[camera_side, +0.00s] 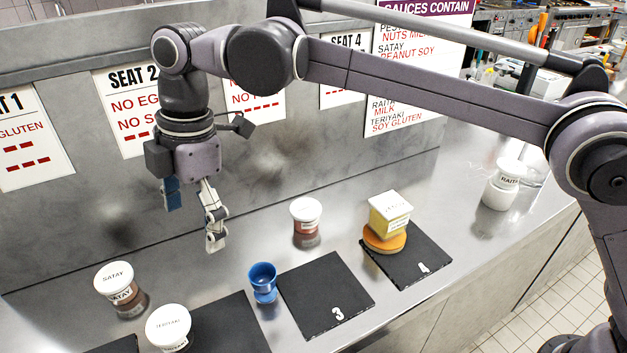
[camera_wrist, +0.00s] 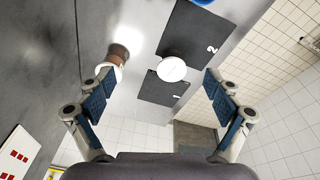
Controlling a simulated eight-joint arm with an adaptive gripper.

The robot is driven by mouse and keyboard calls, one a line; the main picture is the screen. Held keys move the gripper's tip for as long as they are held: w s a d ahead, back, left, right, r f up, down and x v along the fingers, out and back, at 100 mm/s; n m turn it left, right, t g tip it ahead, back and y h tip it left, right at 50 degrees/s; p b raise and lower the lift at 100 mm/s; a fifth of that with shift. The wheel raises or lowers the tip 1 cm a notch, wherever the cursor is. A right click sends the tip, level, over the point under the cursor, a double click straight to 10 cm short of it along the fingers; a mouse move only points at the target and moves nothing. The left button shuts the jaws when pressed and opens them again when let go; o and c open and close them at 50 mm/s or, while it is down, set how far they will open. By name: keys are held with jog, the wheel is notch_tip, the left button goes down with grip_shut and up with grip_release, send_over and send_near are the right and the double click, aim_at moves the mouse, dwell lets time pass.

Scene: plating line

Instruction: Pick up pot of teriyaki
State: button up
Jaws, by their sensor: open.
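The pot of teriyaki (camera_side: 168,325), with a round white lid marked TERIYAKI, stands upright at the lower left of the side view. In the wrist view its white lid (camera_wrist: 172,68) appears from above, at the edge of the mat marked 2. My gripper (camera_side: 193,222) hangs above the counter behind the pots, pointing down and clear of everything. In the wrist view my gripper (camera_wrist: 158,82) has its blue-padded fingers wide apart, with nothing held. The teriyaki lid lies between them in the picture, well beyond the tips.
A satay pot (camera_side: 122,290) stands behind and left of the teriyaki. A blue cup (camera_side: 263,282) stands near mat 3 (camera_side: 325,295). A red-brown pot (camera_side: 306,222) with a white lid is farther back. A raita pot (camera_side: 500,190) is far right.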

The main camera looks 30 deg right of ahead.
aim_at(168, 322)
jog(key=s+a+f+n, duration=0.1)
jog(key=a, duration=0.1)
jog(key=s+a+f+n, duration=0.1)
jog(key=a, duration=0.1)
jog(key=s+a+f+n+g, duration=0.1)
jog(key=s+a, duration=0.1)
jog(key=a, duration=0.1)
jog(key=shift+s+a+f+n+h, duration=0.1)
jog(key=shift+f+n+h, duration=0.2)
jog(key=shift+f, duration=0.05)
jog(key=shift+s+a+f, duration=0.15)
jog(key=shift+f, duration=1.6)
jog(key=shift+s+a+f, duration=0.15)
jog(key=shift+a+f, duration=0.05)
jog(key=shift+f, duration=1.55)
jog(key=shift+s+a+f, duration=0.15)
jog(key=shift+f, duration=1.6)
jog(key=c, duration=1.3)
